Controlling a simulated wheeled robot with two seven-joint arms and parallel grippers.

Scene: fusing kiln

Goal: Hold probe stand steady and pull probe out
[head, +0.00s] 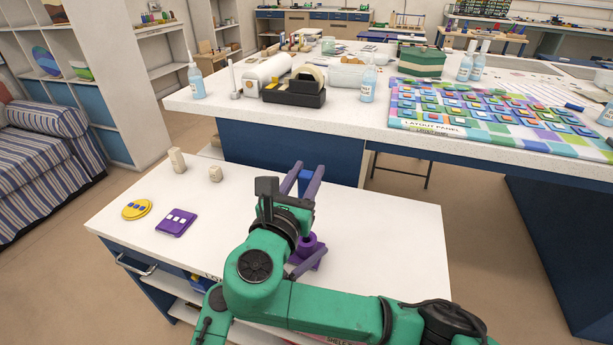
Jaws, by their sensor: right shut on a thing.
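The purple probe stand (309,243) is on the white top of the low cabinet, partly hidden behind my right arm. It shows a round upper part and a wider base. A blue piece, seemingly the probe (304,183), shows between the fingers of my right gripper (305,182), which is shut on it above and behind the stand. My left gripper (303,265) is low at the stand's near side. Only a finger of it shows; the rest is hidden behind my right arm, so its opening and contact with the stand cannot be told.
On the low cabinet top (400,235) lie a yellow disc (137,209), a purple tile (176,222) and two small beige blocks (178,160). The cabinet's right part is clear. Behind stands a long white workbench (225,105) with a tape dispenser (295,92), bottles and a colourful layout panel (480,115).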

